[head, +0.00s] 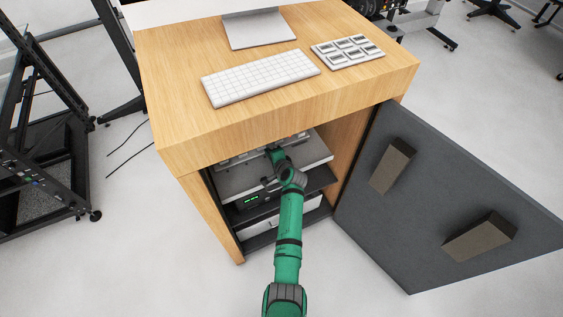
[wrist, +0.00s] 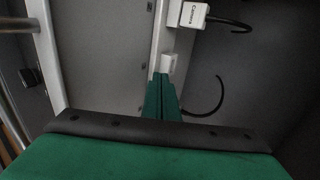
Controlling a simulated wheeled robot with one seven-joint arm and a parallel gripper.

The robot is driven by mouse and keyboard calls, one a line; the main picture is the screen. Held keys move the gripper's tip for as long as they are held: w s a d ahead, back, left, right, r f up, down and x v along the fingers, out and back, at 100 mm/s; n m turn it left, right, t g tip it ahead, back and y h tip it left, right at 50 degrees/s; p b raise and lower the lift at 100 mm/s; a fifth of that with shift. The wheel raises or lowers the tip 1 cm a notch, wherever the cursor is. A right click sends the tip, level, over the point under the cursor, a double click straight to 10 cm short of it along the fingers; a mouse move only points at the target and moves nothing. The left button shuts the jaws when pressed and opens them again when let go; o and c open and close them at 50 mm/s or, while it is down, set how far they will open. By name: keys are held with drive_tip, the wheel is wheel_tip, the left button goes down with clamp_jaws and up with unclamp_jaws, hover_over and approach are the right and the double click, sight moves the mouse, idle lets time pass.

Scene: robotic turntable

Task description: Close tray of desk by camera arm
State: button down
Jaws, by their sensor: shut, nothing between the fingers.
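The wooden desk (head: 170,100) stands with its front compartment open. Inside it, a light grey tray (head: 240,184) sits at the upper level under the desktop. My green arm reaches into the compartment, with my gripper (head: 274,152) at the tray, partly hidden by the wrist. In the wrist view my gripper (wrist: 162,98) has its green fingers together and empty. Its tips are close to a small white block beside a white rail (wrist: 155,35). I cannot tell whether they touch. A grey panel (wrist: 100,60) lies left of the fingers.
The dark door (head: 440,190) is swung open to the right, with two blocks on it. Below the tray is a dark shelf with a green-lit device (head: 250,200). A keyboard (head: 260,77) lies on the desktop. In the wrist view a white box (wrist: 187,13) has black cables nearby.

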drive_tip(key=v, duration=0.6)
drive_tip(key=d+v, duration=0.1)
drive_tip(key=v, duration=0.3)
drive_tip(key=shift+f, duration=0.35)
drive_tip(key=shift+s+d+r, duration=0.2)
drive_tip(key=shift+s+r, duration=0.15)
drive_tip(key=shift+s, duration=0.4)
drive_tip(key=s+d+f+n+t+h, duration=0.1)
drive_tip(key=s+d+f+n+h, duration=0.15)
drive_tip(key=s, duration=1.05)
drive_tip(key=s+d+f+n+t+h, duration=0.1)
drive_tip(key=s+d+f+n+h, duration=0.15)
drive_tip(key=s, duration=1.05)
drive_tip(key=s+r+n+t, duration=0.3)
drive_tip(key=s+r+n, duration=0.4)
drive_tip(key=s+r, duration=1.3)
drive_tip(key=shift+s+r+h, duration=0.25)
drive_tip(key=shift+s+h, duration=0.15)
drive_tip(key=shift+s, duration=0.45)
